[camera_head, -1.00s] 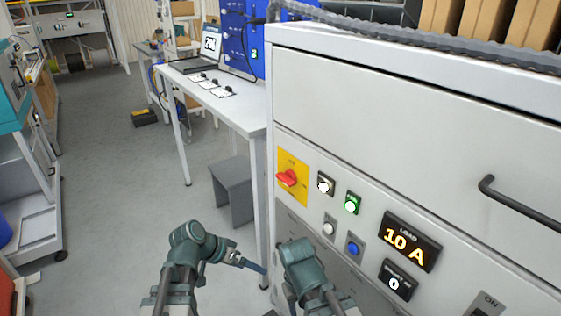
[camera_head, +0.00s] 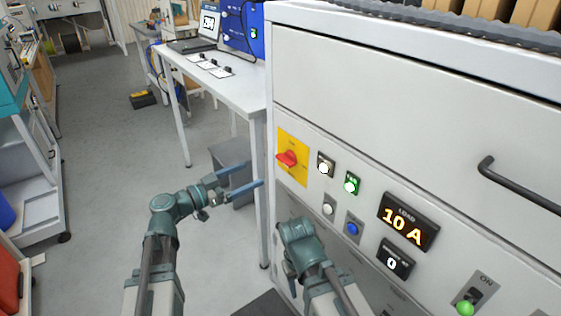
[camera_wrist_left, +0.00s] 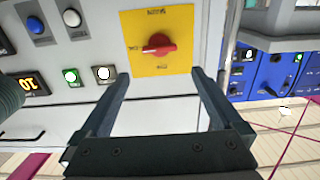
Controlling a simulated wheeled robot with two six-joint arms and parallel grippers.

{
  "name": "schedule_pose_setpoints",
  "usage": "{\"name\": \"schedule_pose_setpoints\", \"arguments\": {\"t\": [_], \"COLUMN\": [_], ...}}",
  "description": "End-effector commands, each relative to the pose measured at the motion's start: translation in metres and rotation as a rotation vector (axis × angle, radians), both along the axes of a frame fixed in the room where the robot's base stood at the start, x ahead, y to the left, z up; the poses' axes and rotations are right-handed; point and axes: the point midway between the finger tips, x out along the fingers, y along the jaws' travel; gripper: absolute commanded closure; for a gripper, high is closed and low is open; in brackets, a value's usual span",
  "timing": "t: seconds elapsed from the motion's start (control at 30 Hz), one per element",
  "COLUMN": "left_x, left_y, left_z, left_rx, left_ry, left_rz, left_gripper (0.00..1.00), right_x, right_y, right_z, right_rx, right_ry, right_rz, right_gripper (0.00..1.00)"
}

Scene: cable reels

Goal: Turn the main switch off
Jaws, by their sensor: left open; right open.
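The main switch is a red rotary knob (camera_head: 288,158) on a yellow plate (camera_head: 294,146) at the left end of the grey cabinet's front. In the left wrist view the red knob (camera_wrist_left: 158,46) shows between and beyond my fingers, with its handle lying roughly sideways. My left gripper (camera_head: 250,180) is open and empty, apart from the knob, left of and a little below it in the head view. It also shows in the left wrist view (camera_wrist_left: 160,78).
Right of the switch are a white button (camera_head: 325,167), a lit green button (camera_head: 351,184), a blue button (camera_head: 352,229) and a load display (camera_head: 408,222) reading 10 A. A black drawer handle (camera_head: 515,182) juts out. A white table (camera_head: 235,95) stands behind left.

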Motion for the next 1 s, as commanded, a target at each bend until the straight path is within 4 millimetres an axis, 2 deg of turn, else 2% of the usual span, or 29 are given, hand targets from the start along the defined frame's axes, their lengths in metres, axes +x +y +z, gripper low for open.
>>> {"name": "schedule_pose_setpoints", "arguments": {"t": [0.3, 0.5, 0.7, 1.0], "left_x": [0.040, 0.059, 0.069, 0.070], "left_y": [-0.054, -0.080, -0.094, -0.098], "left_z": [0.000, 0.000, 0.000, 0.000], "left_rx": [0.000, 0.000, 0.000, 0.000], "left_ry": [0.001, 0.001, 0.001, 0.001], "left_rz": [-0.004, -0.003, -0.002, -0.001], "left_gripper": [0.00, 0.00, 0.00, 0.00], "right_x": [0.000, 0.000, 0.000, 0.000], "right_y": [0.000, 0.000, 0.000, 0.000], "right_z": [0.000, 0.000, 0.000, 0.000], "right_rx": [0.000, 0.000, 0.000, 0.000], "right_ry": [0.000, 0.000, 0.000, 0.000], "right_rz": [0.000, 0.000, 0.000, 0.000], "right_gripper": [0.50, 0.50, 0.50, 0.50]}}
